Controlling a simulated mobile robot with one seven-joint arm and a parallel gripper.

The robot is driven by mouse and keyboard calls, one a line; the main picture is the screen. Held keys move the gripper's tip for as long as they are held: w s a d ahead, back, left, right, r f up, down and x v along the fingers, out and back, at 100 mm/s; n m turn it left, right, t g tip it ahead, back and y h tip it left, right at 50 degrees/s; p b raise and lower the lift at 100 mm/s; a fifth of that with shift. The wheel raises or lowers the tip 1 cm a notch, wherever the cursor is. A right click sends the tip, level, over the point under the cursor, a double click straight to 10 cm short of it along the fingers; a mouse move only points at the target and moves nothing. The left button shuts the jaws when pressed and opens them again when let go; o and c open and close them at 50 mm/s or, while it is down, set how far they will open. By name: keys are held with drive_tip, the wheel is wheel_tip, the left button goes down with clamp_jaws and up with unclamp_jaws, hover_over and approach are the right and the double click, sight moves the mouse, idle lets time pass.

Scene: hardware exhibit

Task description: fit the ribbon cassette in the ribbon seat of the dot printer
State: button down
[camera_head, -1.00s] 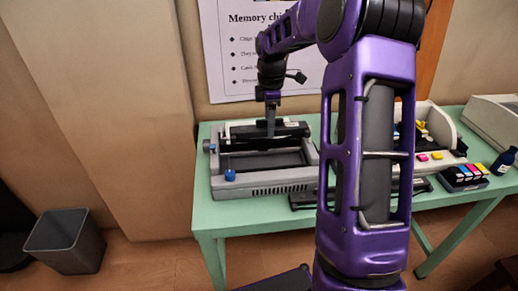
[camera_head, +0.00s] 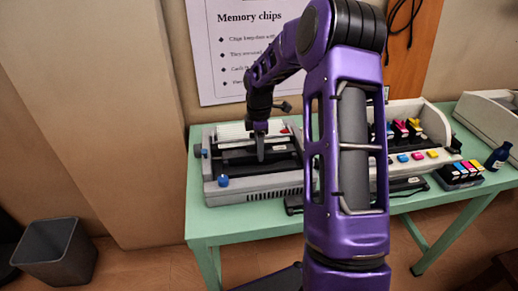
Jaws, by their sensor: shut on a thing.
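The dot printer (camera_head: 262,188) is a grey open-topped machine with blue knobs, at the left end of the green table. My gripper (camera_head: 260,154) points down over the printer's open middle and is shut on the ribbon cassette (camera_head: 240,157). The cassette is a long black bar lying crosswise, low over or inside the opening. The ribbon seat is dark and mostly covered by the cassette and my gripper. I cannot tell whether the cassette touches the seat or is level in it.
My purple arm hides the table's middle. To its right are a beige inkjet printer (camera_head: 434,122) with coloured cartridges, a black cartridge holder (camera_head: 461,183) and a dark blue bottle (camera_head: 498,156). A poster (camera_head: 240,50) hangs behind. A grey bin (camera_head: 55,252) stands on the floor at left.

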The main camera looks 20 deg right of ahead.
drive_tip(key=shift+f, duration=0.6)
drive_tip(key=shift+c, duration=1.7)
unclamp_jaws()
drive_tip(key=shift+r, duration=0.1)
wheel_tip(320, 180, up, 13)
drive_tip(key=shift+p, duration=0.45)
